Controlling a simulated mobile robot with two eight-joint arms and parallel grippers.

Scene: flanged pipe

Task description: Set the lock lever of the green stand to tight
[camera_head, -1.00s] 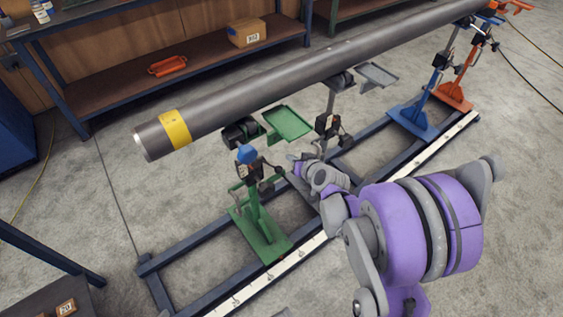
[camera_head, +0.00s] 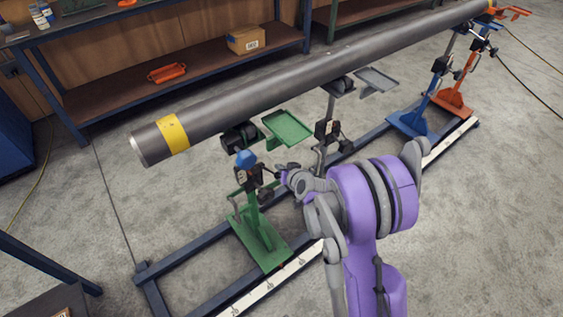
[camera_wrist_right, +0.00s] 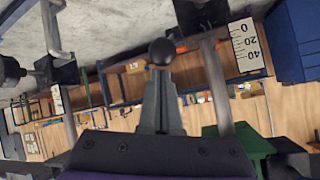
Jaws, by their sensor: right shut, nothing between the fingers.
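My right gripper (camera_head: 283,176) is close to the right side of that block. In the right wrist view its shut, empty fingers (camera_wrist_right: 160,88) point at a black ball knob (camera_wrist_right: 162,52), which overlaps the fingertips. I cannot tell whether they touch, nor for certain that this knob is on the lock lever. The lever's setting cannot be read. My left gripper is not in view.
A long grey pipe (camera_head: 300,88) with a yellow band runs above the stands. A green tray (camera_head: 287,128) is above and right of the gripper. Blue (camera_head: 411,122) and orange (camera_head: 453,100) stands are farther right. Open floor lies in front of the rail frame (camera_head: 196,250).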

